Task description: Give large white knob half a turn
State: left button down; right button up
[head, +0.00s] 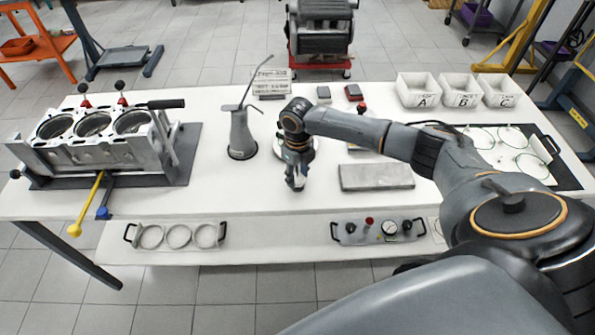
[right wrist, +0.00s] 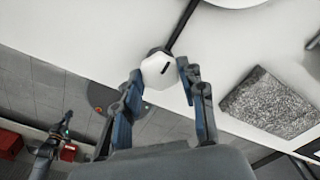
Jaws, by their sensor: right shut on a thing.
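The large white knob (right wrist: 156,70) shows in the right wrist view as a white, many-sided head with a short dark slot mark. It sits at the end of a dark rod over the white table. My right gripper (right wrist: 160,76) has one finger on each side of the knob and is shut on it. In the head view my right gripper (head: 295,184) points down near the middle of the table, and the knob is hidden by it. My left gripper is not in view.
A grey metal can with a spout (head: 241,135) stands left of my right gripper. A grey slab (head: 376,177) lies to its right. An engine block (head: 95,150) is at the table's left. A panel with a gauge (head: 378,230) and a ring tray (head: 176,236) sit lower in front.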

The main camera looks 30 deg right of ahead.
aim_at(297, 178)
dwell(0.3)
jog(key=o, duration=1.1)
jog(key=shift+o, duration=0.2)
jog(key=shift+r, duration=0.1)
notch_tip(297, 178, up, 12)
